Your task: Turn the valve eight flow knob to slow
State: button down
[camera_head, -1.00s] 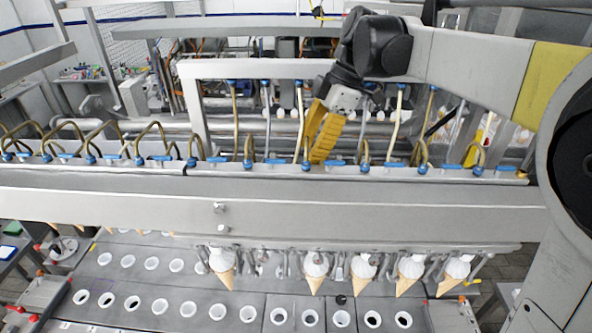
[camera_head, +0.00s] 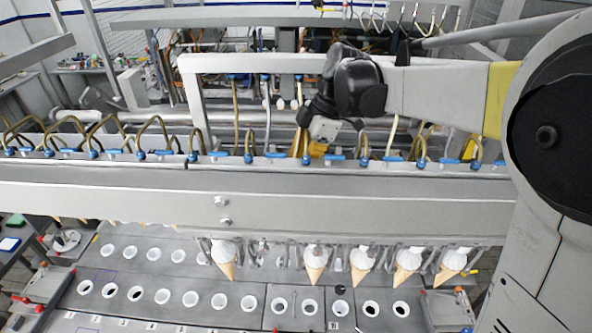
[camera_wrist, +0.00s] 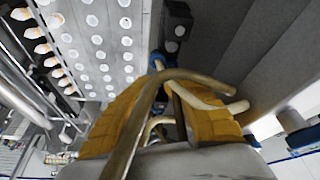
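Blue valve fittings with small blue levers run along the top of the grey rail (camera_head: 120,170). One blue fitting (camera_head: 307,159) and a blue lever (camera_head: 333,157) are beside my gripper (camera_head: 318,149) in the head view. No number is readable there, so I cannot tell which is valve eight. A blue fitting (camera_wrist: 160,62) lies just beyond the fingertips; contact is unclear.
Curved brass hoses (camera_head: 152,128) rise close together along the rail. A grey frame bar (camera_head: 240,65) stands behind. Below the rail, ice-cream cones (camera_head: 314,262) hang over a plate of white-rimmed holes (camera_head: 220,300). More fittings continue to the left and right.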

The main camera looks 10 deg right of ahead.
jog(key=shift+f, duration=0.1)
jog(key=shift+s+f+m+t+b, duration=0.15)
jog(key=shift+m+t+b, duration=0.25)
jog(key=shift+m+b, duration=0.4)
jog(key=shift+m, duration=0.8)
jog(key=c, duration=1.4)
grip_release()
jog(key=shift+d+r, duration=0.1)
jog(key=shift+r, duration=0.1)
jog(key=v, duration=1.2)
jog(key=shift+s, duration=0.2)
